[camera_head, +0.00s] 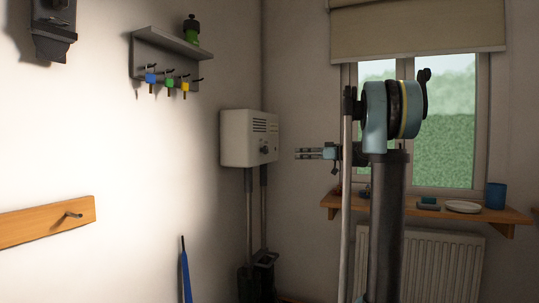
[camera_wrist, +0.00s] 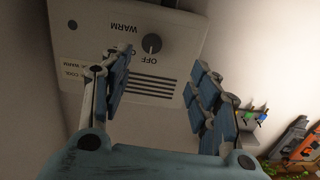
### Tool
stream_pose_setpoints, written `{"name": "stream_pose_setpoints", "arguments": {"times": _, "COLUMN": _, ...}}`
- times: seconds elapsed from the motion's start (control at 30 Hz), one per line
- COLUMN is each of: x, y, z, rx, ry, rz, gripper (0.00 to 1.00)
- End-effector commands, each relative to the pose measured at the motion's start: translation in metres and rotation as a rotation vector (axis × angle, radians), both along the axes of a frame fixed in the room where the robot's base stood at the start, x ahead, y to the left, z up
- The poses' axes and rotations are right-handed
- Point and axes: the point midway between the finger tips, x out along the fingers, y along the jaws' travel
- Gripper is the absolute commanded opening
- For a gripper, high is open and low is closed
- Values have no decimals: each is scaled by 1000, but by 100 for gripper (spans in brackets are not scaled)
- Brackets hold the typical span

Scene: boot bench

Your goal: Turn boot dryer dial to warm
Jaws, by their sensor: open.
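The boot dryer (camera_head: 235,137) is a white box on the wall at the corner, with two dark tubes running down from it. Its dark round dial (camera_head: 264,150) is on the front face. In the wrist view the dryer's panel (camera_wrist: 180,20) appears upside down, with the dial (camera_wrist: 152,43) between the WARM and OFF labels. The dial's mark seems to point toward OFF, but is small. A third label is partly hidden by a finger. My gripper (camera_head: 297,153) is open and empty, right of the dryer and apart from it. In the wrist view its fingers (camera_wrist: 160,64) flank the dial's line of sight.
A wall rack (camera_head: 165,50) with coloured keys and a green bottle (camera_head: 192,32) hangs left of the dryer. A wooden peg rail (camera_head: 45,222) and a blue handle (camera_head: 185,275) are lower left. A windowsill (camera_head: 480,213) holds a blue cup (camera_head: 495,195) and plate (camera_head: 463,207).

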Motion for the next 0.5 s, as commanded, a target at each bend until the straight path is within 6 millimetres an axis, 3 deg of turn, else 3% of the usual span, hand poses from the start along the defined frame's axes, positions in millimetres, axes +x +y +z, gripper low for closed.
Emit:
{"name": "stream_pose_setpoints", "arguments": {"times": 0.23, "x": 16, "y": 1, "z": 9, "rx": 27, "ry": -49, "rz": -2, "gripper": 56}}
{"name": "stream_pose_setpoints", "arguments": {"times": 0.5, "x": 29, "y": 39, "z": 9, "rx": 27, "ry": -47, "rz": 0, "gripper": 56}}
